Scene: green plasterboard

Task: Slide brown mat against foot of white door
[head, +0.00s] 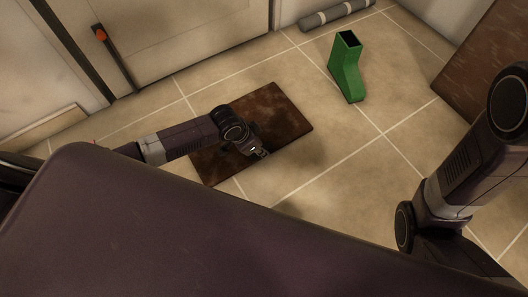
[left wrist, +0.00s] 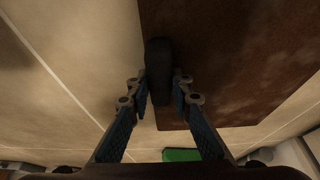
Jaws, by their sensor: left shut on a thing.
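The brown mat (head: 275,108) lies on the tiled floor, apart from the white door (head: 180,35) with bare tiles between them. The exact contact is hard to see. My right arm shows at the right of the head view, but its gripper is not seen.
A grey roll (head: 337,15) lies along the wall. A brown board-like surface (head: 490,60) is at the far right. Tiles before the door are clear.

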